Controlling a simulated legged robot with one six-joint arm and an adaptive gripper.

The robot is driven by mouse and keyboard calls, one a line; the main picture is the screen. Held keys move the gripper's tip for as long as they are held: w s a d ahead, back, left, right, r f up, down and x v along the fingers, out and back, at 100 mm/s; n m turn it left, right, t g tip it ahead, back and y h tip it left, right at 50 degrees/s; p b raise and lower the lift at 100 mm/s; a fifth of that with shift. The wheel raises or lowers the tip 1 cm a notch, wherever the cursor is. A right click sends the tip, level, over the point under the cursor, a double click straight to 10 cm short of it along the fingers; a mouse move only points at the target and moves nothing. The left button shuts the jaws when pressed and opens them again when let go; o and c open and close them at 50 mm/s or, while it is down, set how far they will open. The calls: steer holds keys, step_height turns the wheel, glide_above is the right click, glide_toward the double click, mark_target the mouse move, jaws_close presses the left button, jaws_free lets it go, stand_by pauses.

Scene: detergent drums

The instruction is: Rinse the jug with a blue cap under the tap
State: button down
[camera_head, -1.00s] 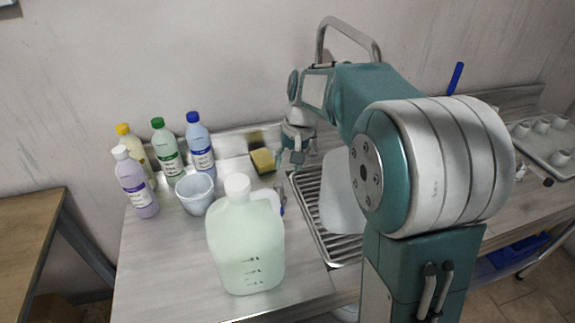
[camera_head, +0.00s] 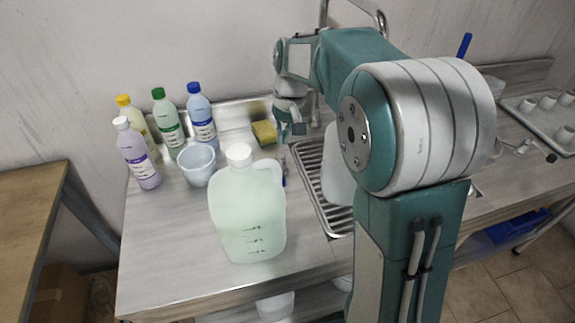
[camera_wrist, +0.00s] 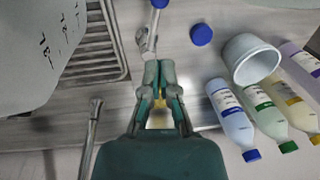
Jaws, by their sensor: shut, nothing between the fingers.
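A translucent jug (camera_head: 338,172) stands over the sink drainer, half hidden behind my arm. It also shows at the left of the wrist view (camera_wrist: 50,55), with black volume marks; its top is hidden. A round blue cap (camera_wrist: 201,35) lies loose on the counter. A second jug (camera_head: 248,215), with pale green liquid and a white cap, stands at the front of the counter. The curved metal tap (camera_head: 352,8) rises behind my arm; its tube also shows in the wrist view (camera_wrist: 92,135). My gripper (camera_wrist: 159,66) is shut and empty above the counter, left of the tap.
A yellow sponge (camera_head: 264,133) lies near my gripper. A white cup (camera_head: 197,164) and several bottles (camera_head: 170,125) stand at the left. A blue-handled metal tool (camera_wrist: 148,38) lies beyond my fingertips. The ribbed drainer (camera_head: 308,165) borders the counter. A tray of cups (camera_head: 545,115) is far right.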

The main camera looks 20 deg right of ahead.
steer(key=w+a+f+n+h, duration=0.2)
steer(key=a+f+n+h, duration=0.15)
steer(key=a+n, duration=0.9)
steer(key=d+f, duration=0.1)
steer(key=f, duration=0.1)
steer(key=d+f+n, duration=0.1)
steer(key=d+f, duration=0.1)
steer(key=f, duration=0.1)
steer(key=d+f+n, duration=0.1)
steer(key=d+f, duration=0.1)
steer(key=f, duration=0.1)
steer(key=shift+s+d+g+h, duration=0.15)
steer(key=shift+g+h, duration=0.2)
steer(key=shift+g, duration=0.05)
steer(key=d, duration=0.3)
steer(key=shift+s+f, duration=0.1)
steer(key=shift+s, duration=0.25)
steer(key=shift+s+d, duration=0.1)
steer(key=shift+d, duration=0.4)
steer(key=shift+n, duration=0.25)
